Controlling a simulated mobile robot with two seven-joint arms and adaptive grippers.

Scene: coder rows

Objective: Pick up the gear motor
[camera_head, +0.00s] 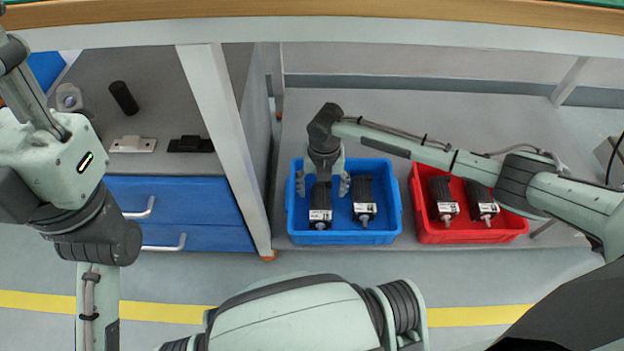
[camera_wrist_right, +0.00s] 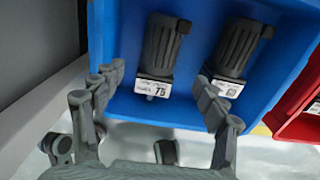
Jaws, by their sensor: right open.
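Two dark gear motors with white labels lie in the blue bin: a left one (camera_head: 320,200) and a right one (camera_head: 364,198). My right gripper (camera_head: 323,185) is over the left motor, with its fingers apart on either side. In the right wrist view, the left motor (camera_wrist_right: 160,45) lies ahead between the open fingers (camera_wrist_right: 160,95), and nothing is held. The right motor (camera_wrist_right: 240,48) lies behind the right finger, which partly covers its label end. I cannot tell whether any finger touches a motor. My left gripper is out of view.
The blue bin (camera_head: 345,238) stands on a grey surface beside a red bin (camera_head: 470,238), which holds two more gear motors (camera_head: 442,200) (camera_head: 482,202). A pale table leg (camera_head: 225,140) rises left of the blue bin. Blue drawers (camera_head: 185,205) are further left.

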